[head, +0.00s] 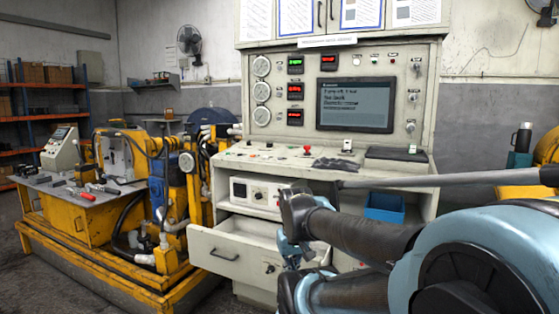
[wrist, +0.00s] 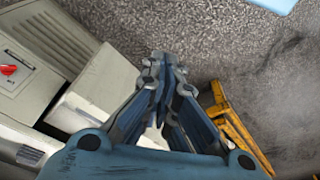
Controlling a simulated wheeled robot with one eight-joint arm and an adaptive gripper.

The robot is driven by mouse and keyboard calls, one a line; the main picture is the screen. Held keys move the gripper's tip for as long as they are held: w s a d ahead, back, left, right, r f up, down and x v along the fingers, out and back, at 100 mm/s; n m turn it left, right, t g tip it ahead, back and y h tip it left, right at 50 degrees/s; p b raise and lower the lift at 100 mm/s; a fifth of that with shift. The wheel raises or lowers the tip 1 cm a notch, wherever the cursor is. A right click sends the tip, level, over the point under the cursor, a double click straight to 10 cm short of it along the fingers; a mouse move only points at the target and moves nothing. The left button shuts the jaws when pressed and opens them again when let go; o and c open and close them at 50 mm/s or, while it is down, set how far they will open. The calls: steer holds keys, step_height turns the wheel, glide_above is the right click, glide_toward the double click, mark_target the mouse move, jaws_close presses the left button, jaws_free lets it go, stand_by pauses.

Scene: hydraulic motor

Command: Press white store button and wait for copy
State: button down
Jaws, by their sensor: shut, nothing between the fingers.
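A cream test console (head: 320,175) stands in the middle of the head view. Its upright panel has a dark screen (head: 355,104) with lines of text, red and green number displays, gauges and small buttons. The buttons are too small for me to tell which one is the white store button. My gripper (wrist: 162,68) is shut and empty in the wrist view, pointing over grey floor. In the head view the gripper hangs low in front of the console, partly hidden by my arm, well below the screen panel and apart from it.
An open drawer (head: 240,248) sticks out of the console just left of my gripper. A yellow hydraulic rig (head: 95,245) stands at the left. A blue bin (head: 385,206) sits on the console's lower shelf. The wrist view shows a yellow frame (wrist: 236,125) at the right.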

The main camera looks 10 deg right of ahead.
steer(key=shift+d+r, duration=0.1)
steer(key=shift+d, duration=0.05)
steer(key=w+d+r+n+t+h, duration=0.1)
steer(key=w+d+r+t+h, duration=0.1)
steer(key=w+r, duration=1)
steer(key=w+d+r+t+h, duration=0.1)
steer(key=w+d+r+t, duration=0.1)
steer(key=w+r, duration=1.05)
steer(key=w+a+r+n+t, duration=0.1)
steer(key=w+r, duration=0.3)
steer(key=w, duration=0.6)
steer(key=w+a+r+n+t+h, duration=0.1)
steer(key=w+r, duration=0.3)
steer(key=w, duration=0.6)
steer(key=w+a+r+n+t, duration=0.1)
steer(key=w+a+r, duration=0.2)
steer(key=w, duration=0.8)
steer(key=shift+r+t+h, duration=0.3)
steer(key=shift+r+h, duration=0.1)
steer(key=shift+r, duration=0.05)
steer(key=shift+d, duration=0.1)
glide_above(266, 157)
steer(key=a, duration=0.1)
steer(key=shift+w+a+f, duration=0.1)
steer(key=shift+w+f, duration=0.05)
steer(key=shift+f, duration=1.95)
steer(key=shift+w+a+f, duration=0.1)
steer(key=shift+f, duration=2.15)
